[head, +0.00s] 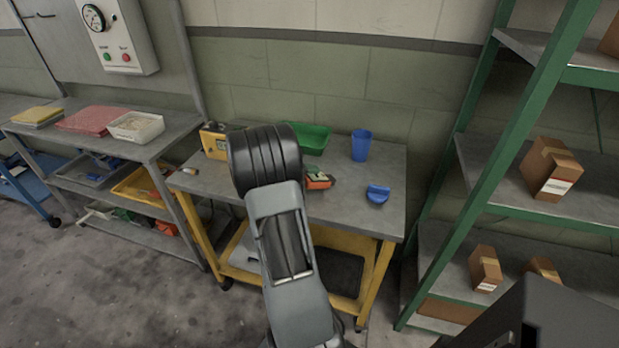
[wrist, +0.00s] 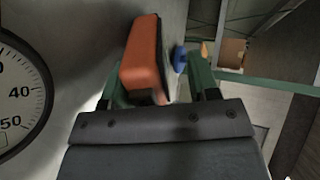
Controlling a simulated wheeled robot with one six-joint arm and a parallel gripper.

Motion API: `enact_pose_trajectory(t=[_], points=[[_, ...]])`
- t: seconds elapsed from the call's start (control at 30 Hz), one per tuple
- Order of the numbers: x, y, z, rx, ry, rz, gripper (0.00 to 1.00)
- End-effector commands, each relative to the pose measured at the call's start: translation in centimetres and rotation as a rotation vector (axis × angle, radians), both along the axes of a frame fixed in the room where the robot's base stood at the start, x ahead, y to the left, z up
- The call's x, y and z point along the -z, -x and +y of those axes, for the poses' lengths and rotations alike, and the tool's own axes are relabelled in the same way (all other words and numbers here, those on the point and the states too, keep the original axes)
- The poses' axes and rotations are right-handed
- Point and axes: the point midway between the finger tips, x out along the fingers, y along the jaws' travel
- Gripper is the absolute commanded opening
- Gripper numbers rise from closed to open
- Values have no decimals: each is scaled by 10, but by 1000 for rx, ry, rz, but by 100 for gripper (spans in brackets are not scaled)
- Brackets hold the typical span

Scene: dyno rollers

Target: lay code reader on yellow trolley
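The yellow trolley (head: 385,213) has a grey top and a yellow frame, and stands in the middle of the head view. The code reader (wrist: 142,58) is orange with a dark side. In the wrist view it sits between the green fingers of my gripper (wrist: 158,82), which looks shut on it. In the head view the code reader (head: 318,183) shows just right of my arm, over the trolley top. My arm hides most of the gripper there, and I cannot tell whether the reader touches the top.
On the trolley are a yellow device (head: 213,141), a green bin (head: 309,136), a blue cup (head: 361,146) and a blue scoop-like item (head: 378,194). A green shelf (head: 500,130) with boxes stands right. A grey bench (head: 175,135) stands left.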

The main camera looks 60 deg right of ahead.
Motion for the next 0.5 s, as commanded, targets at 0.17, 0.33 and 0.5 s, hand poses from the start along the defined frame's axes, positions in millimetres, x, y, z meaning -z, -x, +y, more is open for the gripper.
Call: enact_pose_trajectory(t=[0.17, 0.33, 0.5], points=[[0, 0, 0, 0, 0, 0, 59], [-1, -1, 1, -1, 0, 0, 59], [-7, -10, 16, -3, 1, -2, 59]])
